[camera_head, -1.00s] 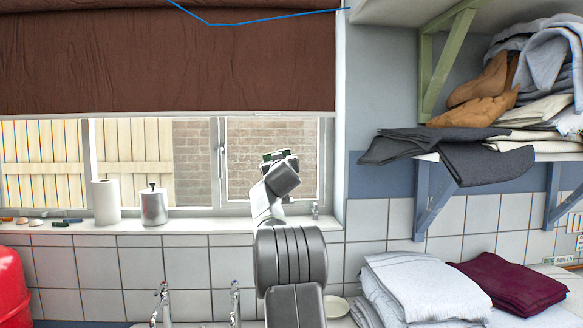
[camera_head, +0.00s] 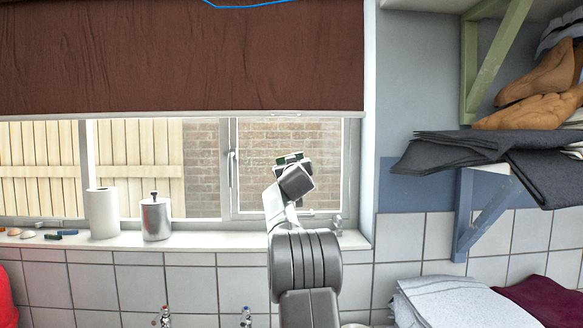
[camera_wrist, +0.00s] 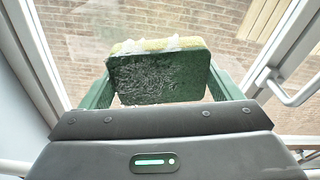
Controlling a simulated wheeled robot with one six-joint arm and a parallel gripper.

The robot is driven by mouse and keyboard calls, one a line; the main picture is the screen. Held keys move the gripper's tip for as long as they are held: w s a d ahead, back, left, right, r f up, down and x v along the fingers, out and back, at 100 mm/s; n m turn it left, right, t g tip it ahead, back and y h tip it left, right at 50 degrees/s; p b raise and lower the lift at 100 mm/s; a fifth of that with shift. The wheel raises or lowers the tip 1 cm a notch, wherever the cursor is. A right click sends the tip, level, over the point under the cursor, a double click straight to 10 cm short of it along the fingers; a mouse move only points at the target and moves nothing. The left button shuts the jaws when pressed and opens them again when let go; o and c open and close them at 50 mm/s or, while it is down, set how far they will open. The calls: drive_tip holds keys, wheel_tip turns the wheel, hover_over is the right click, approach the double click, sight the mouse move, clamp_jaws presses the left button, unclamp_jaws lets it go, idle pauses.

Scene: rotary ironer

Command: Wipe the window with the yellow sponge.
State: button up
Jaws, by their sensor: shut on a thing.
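My gripper (camera_wrist: 158,92) is shut on the yellow sponge (camera_wrist: 158,72). Its dark green scouring side faces the wrist camera, and its yellow side with white suds shows along the top edge, toward the glass. The window (camera_head: 257,150) is behind a wide sill, and its right pane looks out on a brick wall. In the head view my gripper (camera_head: 292,160) is in front of that right pane, with only a bit of green showing past the wrist. The glass fills the wrist view behind the sponge (camera_wrist: 215,25). I cannot tell whether the sponge touches it.
A brown blind (camera_head: 180,60) covers the window's upper part. A paper towel roll (camera_head: 102,213) and a metal canister (camera_head: 156,217) stand on the sill (camera_head: 215,240) to the left. A window handle (camera_wrist: 292,92) is to the right in the wrist view. Folded dark cloth (camera_head: 450,150) overhangs a shelf at right.

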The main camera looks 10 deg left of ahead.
sight(312, 160)
drive_tip(key=shift+w+a+r+p, duration=0.2)
drive_tip(key=shift+w+r+p, duration=0.2)
drive_tip(key=shift+w+p, duration=0.35)
drive_tip(key=p+x, duration=0.2)
drive_tip(key=f+p+x, duration=0.1)
drive_tip(key=p+x, duration=0.1)
drive_tip(key=shift+w+p, duration=0.15)
drive_tip(key=shift+p, duration=0.15)
drive_tip(key=shift+p+x, duration=0.95)
drive_tip(key=shift+p, duration=0.25)
drive_tip(key=shift+d, duration=0.15)
drive_tip(key=w+d+p, duration=0.2)
drive_tip(key=d+p, duration=0.1)
drive_tip(key=d, duration=0.4)
drive_tip(key=shift+d, duration=0.15)
drive_tip(key=shift+w+d, duration=0.1)
drive_tip(key=shift+w, duration=0.05)
